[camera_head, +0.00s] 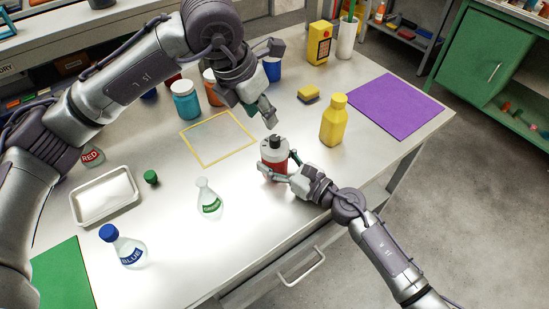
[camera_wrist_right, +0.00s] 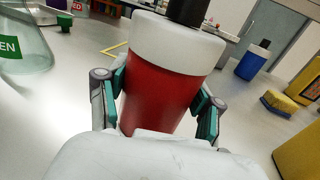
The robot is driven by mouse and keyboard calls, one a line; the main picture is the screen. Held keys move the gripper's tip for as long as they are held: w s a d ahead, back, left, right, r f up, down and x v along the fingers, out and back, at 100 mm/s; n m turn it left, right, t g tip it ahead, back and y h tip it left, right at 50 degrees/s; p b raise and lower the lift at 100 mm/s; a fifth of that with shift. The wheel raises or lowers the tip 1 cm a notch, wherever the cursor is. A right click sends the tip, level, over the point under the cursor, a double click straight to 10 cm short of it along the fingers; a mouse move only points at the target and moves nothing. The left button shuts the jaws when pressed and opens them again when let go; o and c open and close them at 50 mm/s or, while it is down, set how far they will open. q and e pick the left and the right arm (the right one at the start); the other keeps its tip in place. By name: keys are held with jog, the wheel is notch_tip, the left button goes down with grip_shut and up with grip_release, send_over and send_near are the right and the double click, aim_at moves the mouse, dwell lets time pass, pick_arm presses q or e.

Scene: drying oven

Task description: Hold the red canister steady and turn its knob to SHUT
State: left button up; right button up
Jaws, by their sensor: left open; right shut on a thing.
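The red canister (camera_head: 273,168) stands upright on the white table with a white upper band and a black knob (camera_head: 277,142) on top. In the right wrist view the red canister (camera_wrist_right: 165,88) fills the middle and its black knob (camera_wrist_right: 189,12) is cut off by the upper edge. My right gripper (camera_head: 279,164) is shut on the canister's red body, with a teal-padded finger on each side in the wrist view (camera_wrist_right: 162,103). My left gripper (camera_head: 262,106) is open, above and behind the canister, apart from the knob. The knob's marking cannot be read.
A yellow bottle (camera_head: 334,122) stands right of the canister, and a GREEN-labelled flask (camera_head: 208,200) stands to its left. A yellow outlined square (camera_head: 206,158) lies behind. Teal (camera_head: 186,103) and orange jars stand farther back. A purple mat (camera_head: 393,104) lies at right.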

dwell(0.4)
pick_arm(q)
jog(key=shift+o, duration=0.9)
jog(key=shift+f, duration=0.1)
jog(key=m+g+h, duration=0.5)
jog(key=m+h, duration=0.6)
jog(key=h, duration=0.4)
send_near(275, 137)
jog(key=d, duration=0.3)
jog(key=s+d, duration=0.1)
jog(key=d, duration=0.6)
jog(key=shift+s+f, duration=0.15)
jog(key=shift+f, duration=0.25)
jog(key=shift+a, duration=0.1)
jog(key=shift+c, duration=0.4)
